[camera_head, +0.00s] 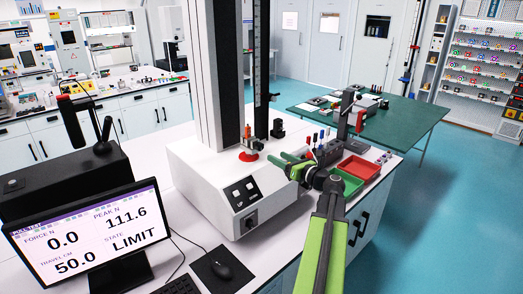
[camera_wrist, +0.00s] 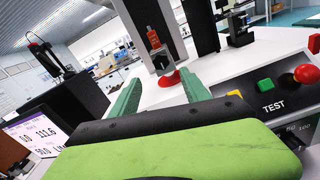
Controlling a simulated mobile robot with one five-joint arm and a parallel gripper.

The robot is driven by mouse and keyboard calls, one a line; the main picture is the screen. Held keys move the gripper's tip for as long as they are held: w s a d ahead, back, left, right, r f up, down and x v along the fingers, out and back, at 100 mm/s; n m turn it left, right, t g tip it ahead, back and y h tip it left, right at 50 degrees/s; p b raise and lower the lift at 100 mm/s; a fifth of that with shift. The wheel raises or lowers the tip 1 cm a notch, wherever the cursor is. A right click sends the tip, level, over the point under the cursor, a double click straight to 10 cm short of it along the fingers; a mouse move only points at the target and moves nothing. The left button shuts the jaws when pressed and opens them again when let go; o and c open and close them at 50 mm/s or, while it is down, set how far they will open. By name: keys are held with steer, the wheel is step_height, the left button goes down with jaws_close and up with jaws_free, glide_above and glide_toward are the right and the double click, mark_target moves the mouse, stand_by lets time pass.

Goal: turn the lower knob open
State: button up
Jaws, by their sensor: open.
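The white tester (camera_head: 205,180) stands on the bench with a tall dark column. At its base is a small clamp fixture with an orange upper part (camera_wrist: 153,38), a grey block with a dark front (camera_wrist: 161,60) and a red round base (camera_wrist: 170,79). I cannot tell which part is the lower knob. A black knob (camera_head: 250,220) sits low on the front panel. My gripper (camera_head: 287,164) is open and empty at the tester's right front. In the wrist view, its green fingers (camera_wrist: 163,88) are apart, with the fixture beyond them, not between them.
A green button (camera_wrist: 265,85), a black button and a red ball-shaped button (camera_wrist: 306,74) sit beside a TEST label. A monitor (camera_head: 85,240) stands at left. Red (camera_head: 359,168) and green (camera_head: 345,184) trays lie right of my gripper. A black stand (camera_wrist: 238,25) is behind the fixture.

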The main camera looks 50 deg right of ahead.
mark_target(261, 148)
steer(key=w, duration=1)
steer(key=shift+d, duration=0.4)
steer(key=shift+c, duration=0.2)
